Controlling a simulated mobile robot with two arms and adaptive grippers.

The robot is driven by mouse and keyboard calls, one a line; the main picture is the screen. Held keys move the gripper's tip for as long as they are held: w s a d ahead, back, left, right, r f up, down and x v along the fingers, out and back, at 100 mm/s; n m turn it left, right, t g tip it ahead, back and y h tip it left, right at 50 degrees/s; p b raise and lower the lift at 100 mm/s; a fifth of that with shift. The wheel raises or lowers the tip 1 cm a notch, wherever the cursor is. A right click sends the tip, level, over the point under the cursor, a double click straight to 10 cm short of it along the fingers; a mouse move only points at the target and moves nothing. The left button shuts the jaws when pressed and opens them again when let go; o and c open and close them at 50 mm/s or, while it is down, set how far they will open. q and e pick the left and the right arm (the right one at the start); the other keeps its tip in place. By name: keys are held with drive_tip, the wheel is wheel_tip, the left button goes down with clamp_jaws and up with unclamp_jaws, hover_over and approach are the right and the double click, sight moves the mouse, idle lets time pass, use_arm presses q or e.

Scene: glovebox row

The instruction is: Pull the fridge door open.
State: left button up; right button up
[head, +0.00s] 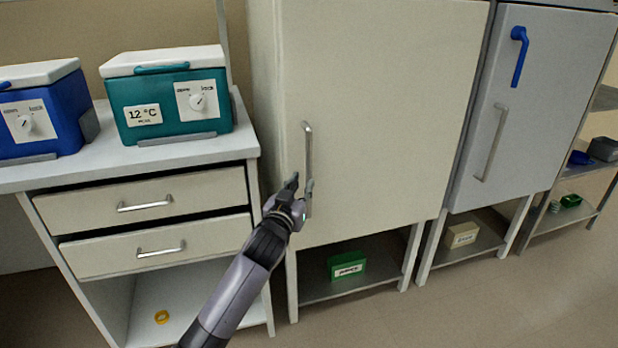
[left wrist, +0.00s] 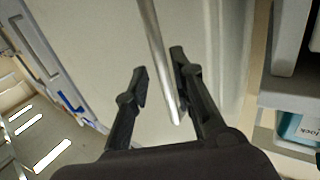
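The cream fridge door (head: 390,110) looks shut, with a vertical silver bar handle (head: 308,150) near its left edge. My left gripper (head: 301,186) is at the lower part of this handle. In the left wrist view, the fingers of my left gripper (left wrist: 160,82) stand apart, and the handle bar (left wrist: 161,60) runs between them, closer to the right finger. I see a gap between the bar and the left finger; whether the bar touches the right finger I cannot tell. My right gripper is in neither view.
A drawer bench (head: 245,140) stands close on the left, carrying a teal box (head: 170,105) and a blue box (head: 40,115). A grey door (head: 545,110) with a silver handle and blue lever is on the right. The floor (head: 450,310) in front is clear.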

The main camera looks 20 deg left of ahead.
sight(308, 175)
use_arm(q)
drive_tip(key=w, duration=0.4)
drive_tip(key=shift+w+b, duration=0.35)
drive_tip(key=shift+b, duration=0.05)
drive_tip(key=shift+w, duration=0.85)
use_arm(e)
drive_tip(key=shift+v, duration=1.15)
use_arm(q)
drive_tip(key=shift+c, duration=0.4)
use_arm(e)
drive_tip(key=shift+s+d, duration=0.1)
use_arm(q)
clamp_jaws()
